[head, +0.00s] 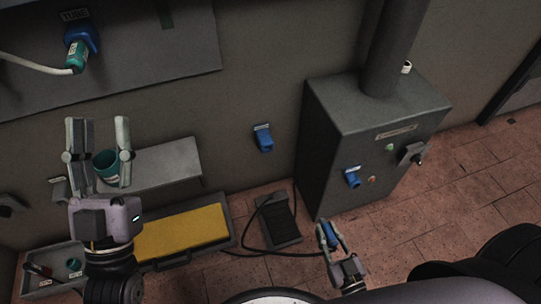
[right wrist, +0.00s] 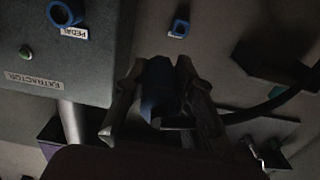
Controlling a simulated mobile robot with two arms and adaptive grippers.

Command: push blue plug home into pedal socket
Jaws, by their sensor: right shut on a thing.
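My right gripper (head: 326,232) is shut on the blue plug (head: 332,238), low in front of the grey cabinet. In the right wrist view the dark blue plug (right wrist: 158,88) sits between both fingers of my right gripper (right wrist: 158,75). The blue pedal socket (head: 352,177) is on the cabinet front, above and right of the plug, and apart from it. In the right wrist view this socket (right wrist: 66,13) is a blue ring beside a PEDAL label. My left gripper (head: 98,125) is open at the left, its fingers pointing up, with a teal cup (head: 107,166) showing between them.
The grey extractor cabinet (head: 335,150) has a thick pipe and a protruding handle (head: 412,154). Another blue socket (head: 264,138) is on the wall. A black pedal (head: 279,220) lies on the floor with loose black cable. A yellow-topped platform (head: 180,232) and a tray (head: 50,258) are left.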

